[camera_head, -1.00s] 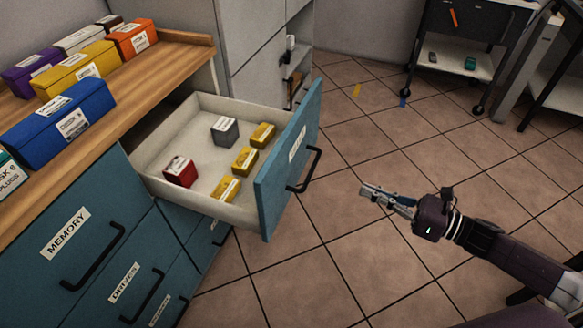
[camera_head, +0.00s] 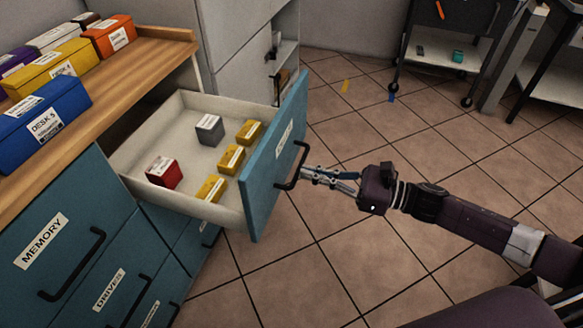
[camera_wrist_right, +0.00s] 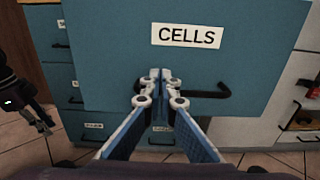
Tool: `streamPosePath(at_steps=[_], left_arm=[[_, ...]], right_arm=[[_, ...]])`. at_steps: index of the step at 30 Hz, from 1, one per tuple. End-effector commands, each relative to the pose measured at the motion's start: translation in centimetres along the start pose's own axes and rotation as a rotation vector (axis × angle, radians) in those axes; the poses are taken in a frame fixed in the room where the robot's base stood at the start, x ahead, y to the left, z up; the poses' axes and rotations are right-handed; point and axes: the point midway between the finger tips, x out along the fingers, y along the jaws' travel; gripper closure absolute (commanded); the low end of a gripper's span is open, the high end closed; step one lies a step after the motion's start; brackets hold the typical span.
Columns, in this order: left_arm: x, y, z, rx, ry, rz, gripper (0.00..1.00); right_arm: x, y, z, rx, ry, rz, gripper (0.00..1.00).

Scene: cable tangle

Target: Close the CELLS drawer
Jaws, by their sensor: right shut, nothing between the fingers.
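The CELLS drawer (camera_head: 262,185) stands pulled out of the blue cabinet, with its blue front facing right. In the right wrist view its CELLS label (camera_wrist_right: 187,35) reads clearly above the black bar handle (camera_wrist_right: 205,92). My right gripper (camera_head: 305,173) is shut and empty, its tips right at the handle in the head view. The right wrist view shows the closed fingertips (camera_wrist_right: 161,76) in front of the drawer front, below the label, overlapping the handle. I cannot tell whether they touch. My left gripper (camera_wrist_right: 42,122) shows small at the left edge of the wrist view; its jaws are unclear.
Inside the drawer lie a red box (camera_head: 162,172), a grey box (camera_head: 209,130) and yellow boxes (camera_head: 231,158). The MEMORY drawer (camera_head: 65,235) below left is shut. Labelled boxes stand on the wooden top (camera_head: 160,52).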

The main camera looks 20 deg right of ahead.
Motion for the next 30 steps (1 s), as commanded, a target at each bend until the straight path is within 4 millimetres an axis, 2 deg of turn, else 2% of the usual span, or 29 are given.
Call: streamPosePath(at_steps=[6,12,30], left_arm=[[-0.1,0.0,-0.1,0.0,0.001,0.0,0.74],[-0.1,0.0,-0.1,0.0,0.002,0.0,0.74],[0.2,0.0,0.2,0.0,-0.004,0.0,0.74]], right_arm=[[3.0,0.0,0.2,-0.002,-0.003,0.001,1.0],[4.5,-0.1,0.1,-0.001,-0.001,0.0,1.0],[5.4,0.0,0.0,0.001,-0.001,0.0,1.0]])
